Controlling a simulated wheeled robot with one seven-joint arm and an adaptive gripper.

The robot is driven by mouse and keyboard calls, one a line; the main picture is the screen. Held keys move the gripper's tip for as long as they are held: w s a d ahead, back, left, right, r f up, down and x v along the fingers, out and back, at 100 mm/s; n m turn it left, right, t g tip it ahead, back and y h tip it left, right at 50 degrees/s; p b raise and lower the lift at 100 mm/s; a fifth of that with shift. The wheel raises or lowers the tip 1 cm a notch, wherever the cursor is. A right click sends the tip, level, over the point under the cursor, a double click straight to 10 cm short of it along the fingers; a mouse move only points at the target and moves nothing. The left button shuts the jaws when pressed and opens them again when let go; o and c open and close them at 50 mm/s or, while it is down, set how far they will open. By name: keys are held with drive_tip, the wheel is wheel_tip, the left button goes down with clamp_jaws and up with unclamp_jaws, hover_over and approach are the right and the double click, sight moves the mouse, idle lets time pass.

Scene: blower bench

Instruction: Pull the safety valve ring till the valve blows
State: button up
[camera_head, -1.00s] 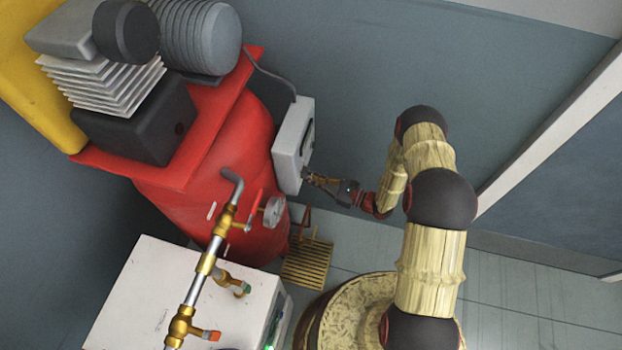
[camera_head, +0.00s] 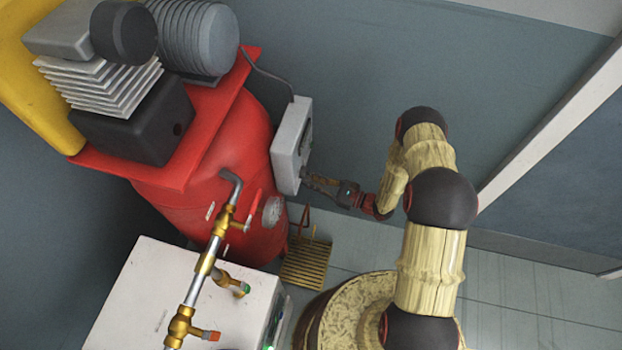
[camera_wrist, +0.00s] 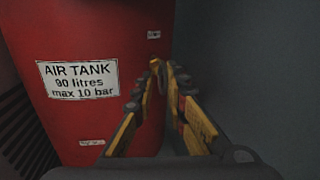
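The red air tank (camera_head: 235,135) stands left of my gripper and fills the left half of the wrist view (camera_wrist: 90,125). In the wrist view a small brass fitting (camera_wrist: 154,62), apparently the safety valve, sits near the tank's right edge. A small grey loop (camera_wrist: 159,76), perhaps its ring, shows just below, near my fingertips. My gripper (camera_head: 308,178) points left; its two yellow fingers also show in the wrist view (camera_wrist: 157,82), converging toward the loop. A gap shows between the fingers lower down. I cannot tell whether the tips touch or hold the loop.
A grey box (camera_head: 290,145) on the tank's side is close to my gripper in the head view. A gauge (camera_head: 271,211), brass piping (camera_head: 207,262) and a white cabinet (camera_head: 150,290) stand left and in front. A yellow grate (camera_head: 306,264) lies below.

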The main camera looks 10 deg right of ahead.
drive_tip(key=shift+o, duration=1.3)
drive_tip(key=shift+w, duration=0.1)
drive_tip(key=shift+d, duration=0.15)
drive_tip(key=shift+d, duration=0.2)
drive_tip(key=v, duration=1.1)
drive_tip(key=shift+s, duration=0.2)
drive_tip(key=shift+d, duration=0.15)
